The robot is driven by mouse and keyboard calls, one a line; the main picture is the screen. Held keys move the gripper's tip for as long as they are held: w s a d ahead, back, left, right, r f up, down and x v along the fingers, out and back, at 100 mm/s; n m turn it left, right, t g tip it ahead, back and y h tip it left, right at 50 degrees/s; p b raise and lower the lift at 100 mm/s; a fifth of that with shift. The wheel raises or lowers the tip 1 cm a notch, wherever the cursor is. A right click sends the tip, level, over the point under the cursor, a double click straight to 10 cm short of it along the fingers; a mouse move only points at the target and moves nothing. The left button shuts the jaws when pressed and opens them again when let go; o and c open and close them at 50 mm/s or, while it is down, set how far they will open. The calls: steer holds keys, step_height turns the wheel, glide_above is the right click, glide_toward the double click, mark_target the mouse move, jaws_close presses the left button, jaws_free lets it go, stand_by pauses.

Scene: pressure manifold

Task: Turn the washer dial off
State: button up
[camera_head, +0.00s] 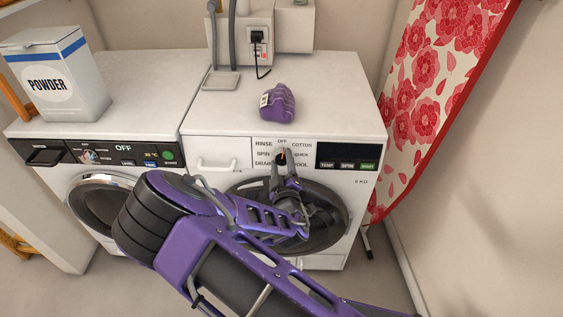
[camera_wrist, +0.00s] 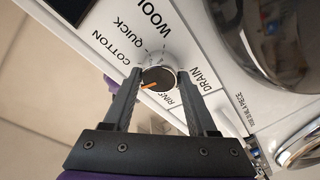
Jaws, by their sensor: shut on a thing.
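The washer dial (camera_head: 282,155) is a dark round knob with an orange pointer, on the front panel of the right-hand white washer (camera_head: 225,160). In the wrist view the dial (camera_wrist: 159,76) sits between the two fingertips of my gripper (camera_wrist: 160,79). My gripper (camera_head: 283,158) is shut on the dial. The orange pointer points to the lower left in the wrist view, between COTTON and RINSE. In the head view it looks upright, towards the OFF label above the dial. My fingers hide part of the labels around it, including SPIN in the wrist view.
A purple bottle (camera_head: 278,103) lies on the right washer. A powder box (camera_head: 58,78) stands on the left machine (camera_head: 140,85). A button panel (camera_head: 346,156) is right of the dial. A red floral ironing board (camera_head: 440,80) leans at the right.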

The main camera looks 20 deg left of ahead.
steer(key=shift+n+g, duration=0.3)
steer(key=shift+n, duration=0.7)
steer(key=o, duration=1.4)
steer(key=shift+c, duration=0.2)
steer(key=v, duration=1.7)
steer(key=shift+d+p, duration=0.25)
steer(key=shift+p, duration=0.15)
steer(key=shift+s+f, duration=0.1)
steer(key=shift+s, duration=0.05)
